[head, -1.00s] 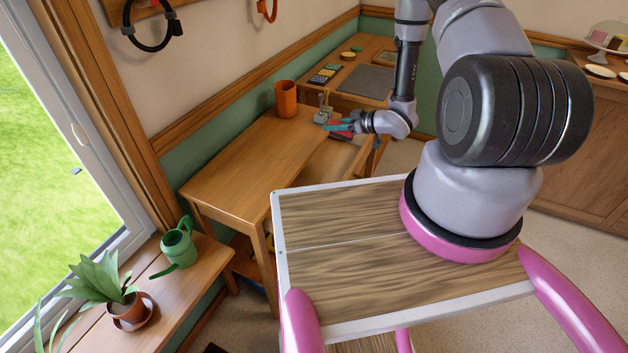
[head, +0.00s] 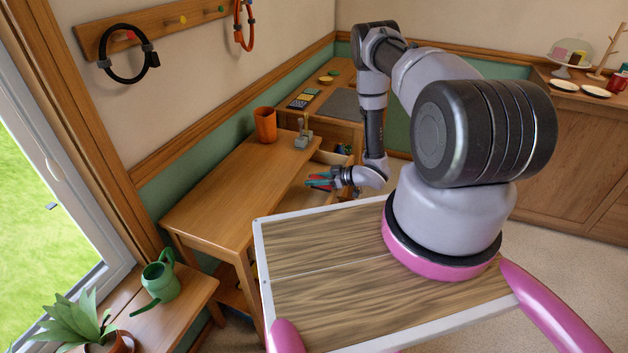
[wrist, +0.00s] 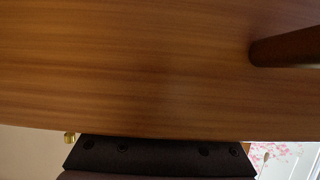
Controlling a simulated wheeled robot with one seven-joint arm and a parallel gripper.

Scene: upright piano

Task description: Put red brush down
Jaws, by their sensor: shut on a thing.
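My gripper (head: 318,181) is small in the head view, low beside the right edge of the wooden table (head: 235,185). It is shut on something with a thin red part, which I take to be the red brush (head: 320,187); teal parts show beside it. The brush's full shape cannot be made out at this size. The wrist view shows a close wooden surface (wrist: 130,70) and a dark brown rod-like piece (wrist: 290,48) at the right. The brush and the fingertips cannot be made out there.
An orange cup (head: 265,125) and a small grey object (head: 303,135) stand at the table's far end. An open compartment with small coloured items (head: 343,150) lies behind my gripper. A green watering can (head: 160,278) sits front left. The table's middle is clear.

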